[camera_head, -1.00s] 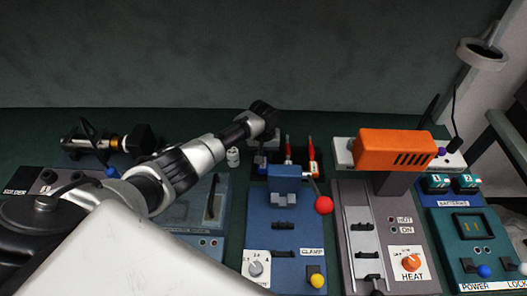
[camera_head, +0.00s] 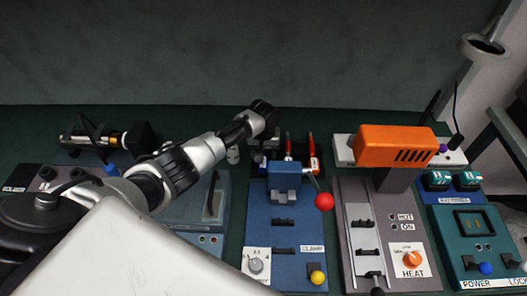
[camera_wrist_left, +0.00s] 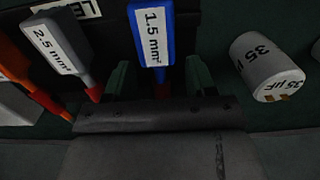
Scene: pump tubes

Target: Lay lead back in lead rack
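My left gripper (camera_head: 262,152) is at the back of the bench, beside the lead rack (camera_head: 316,170) with its red-tipped leads (camera_head: 288,145). In the left wrist view its two green-grey fingers (camera_wrist_left: 158,82) are apart, with a blue lead marked 1.5 mm² (camera_wrist_left: 154,40) between them. A gap shows beside the blue handle, so the fingers do not look closed on it. A grey lead marked 2.5 mm² (camera_wrist_left: 58,42) lies left of the fingers. The rack's label is partly cut off. My right gripper is not in view.
The blue clamp station (camera_head: 284,235) with a red-knobbed lever is in front. The orange heater (camera_head: 395,147) is to the right. A black-and-brass device (camera_head: 100,138) lies at back left.

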